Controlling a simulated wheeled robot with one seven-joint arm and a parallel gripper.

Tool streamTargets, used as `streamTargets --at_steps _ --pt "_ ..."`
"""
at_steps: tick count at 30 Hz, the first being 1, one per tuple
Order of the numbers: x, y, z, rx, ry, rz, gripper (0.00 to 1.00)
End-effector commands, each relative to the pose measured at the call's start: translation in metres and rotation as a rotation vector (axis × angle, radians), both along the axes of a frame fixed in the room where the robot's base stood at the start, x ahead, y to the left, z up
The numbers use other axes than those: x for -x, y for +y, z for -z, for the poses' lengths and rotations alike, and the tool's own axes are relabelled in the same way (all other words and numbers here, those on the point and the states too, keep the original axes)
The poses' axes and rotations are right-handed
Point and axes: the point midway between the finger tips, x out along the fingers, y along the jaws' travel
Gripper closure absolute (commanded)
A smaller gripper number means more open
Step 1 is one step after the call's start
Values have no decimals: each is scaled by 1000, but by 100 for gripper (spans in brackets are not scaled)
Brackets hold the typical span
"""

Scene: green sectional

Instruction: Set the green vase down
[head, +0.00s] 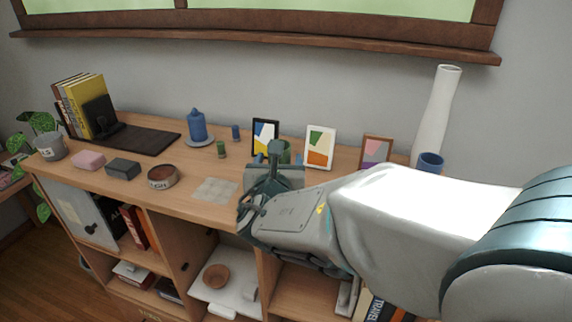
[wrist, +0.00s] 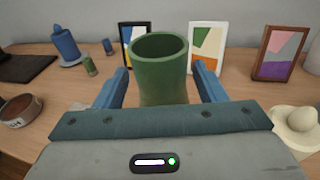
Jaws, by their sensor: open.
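The green vase (wrist: 160,70) stands upright between the two blue fingers of my gripper (wrist: 160,88) in the wrist view. The fingers are open, with a gap showing on each side of the vase. The lower part of the vase is hidden behind my gripper's body, so its contact with the sideboard cannot be seen. In the head view the vase (head: 284,152) shows only as a small green piece above my gripper (head: 272,162), in front of the picture frames. The wooden sideboard top (head: 325,178) is under and around them.
Framed pictures (head: 320,147) stand behind the vase. A blue candle (head: 196,125) and small green and blue pieces are to the left. A pale cream object (wrist: 296,122) sits close right of my gripper.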

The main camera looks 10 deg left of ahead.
Motion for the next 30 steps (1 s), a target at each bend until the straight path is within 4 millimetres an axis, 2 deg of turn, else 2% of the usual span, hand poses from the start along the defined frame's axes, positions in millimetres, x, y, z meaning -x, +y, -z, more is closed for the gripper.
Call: streamTargets --at_steps 18,24,30 --pt "95 -15 -13 -2 1 -3 36" --pt "110 -18 -16 1 1 0 36" --pt "113 -19 -16 1 1 0 36"
